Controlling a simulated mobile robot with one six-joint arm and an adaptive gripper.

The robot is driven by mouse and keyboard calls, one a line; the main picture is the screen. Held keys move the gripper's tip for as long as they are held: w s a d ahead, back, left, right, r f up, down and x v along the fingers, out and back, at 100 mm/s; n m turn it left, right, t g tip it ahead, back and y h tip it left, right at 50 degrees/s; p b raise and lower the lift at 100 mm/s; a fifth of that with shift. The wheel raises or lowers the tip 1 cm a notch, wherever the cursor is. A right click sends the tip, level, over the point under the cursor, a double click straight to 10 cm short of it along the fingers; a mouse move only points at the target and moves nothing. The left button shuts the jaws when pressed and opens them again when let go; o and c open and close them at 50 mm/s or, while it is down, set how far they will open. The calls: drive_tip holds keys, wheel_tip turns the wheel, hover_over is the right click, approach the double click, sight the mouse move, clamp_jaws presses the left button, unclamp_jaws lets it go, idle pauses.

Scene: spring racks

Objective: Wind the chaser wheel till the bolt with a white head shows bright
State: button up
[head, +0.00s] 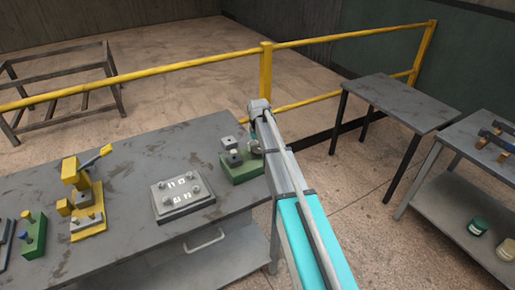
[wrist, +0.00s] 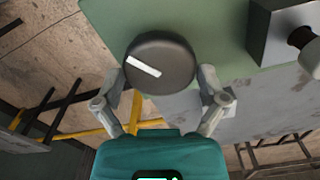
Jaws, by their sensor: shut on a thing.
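The chaser wheel appears to be the dark round knob (wrist: 170,48) with a white bar mark on its face, in the wrist view. The mark slants down to the right. My gripper (wrist: 162,78) has one finger on each side of the knob and is shut on it. The knob stands on a green base (wrist: 105,18), which shows in the head view as a green block (head: 241,173) at the bench's right end. A pale rounded head (wrist: 312,58) is cut off at the right edge of the wrist view; I cannot tell if it is the white-headed bolt.
The grey bench (head: 130,165) also carries a grey plate with several bolts (head: 182,194), a yellow lever fixture (head: 84,200) and another green fixture (head: 35,235). A yellow rail (head: 185,75) runs behind. An empty grey table (head: 405,100) stands to the right.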

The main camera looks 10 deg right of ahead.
drive_tip(key=m, duration=1.2)
drive_tip(key=shift+s+m, duration=0.1)
drive_tip(key=shift+m, duration=0.3)
drive_tip(key=shift+d, duration=0.1)
drive_tip(key=o, duration=0.8)
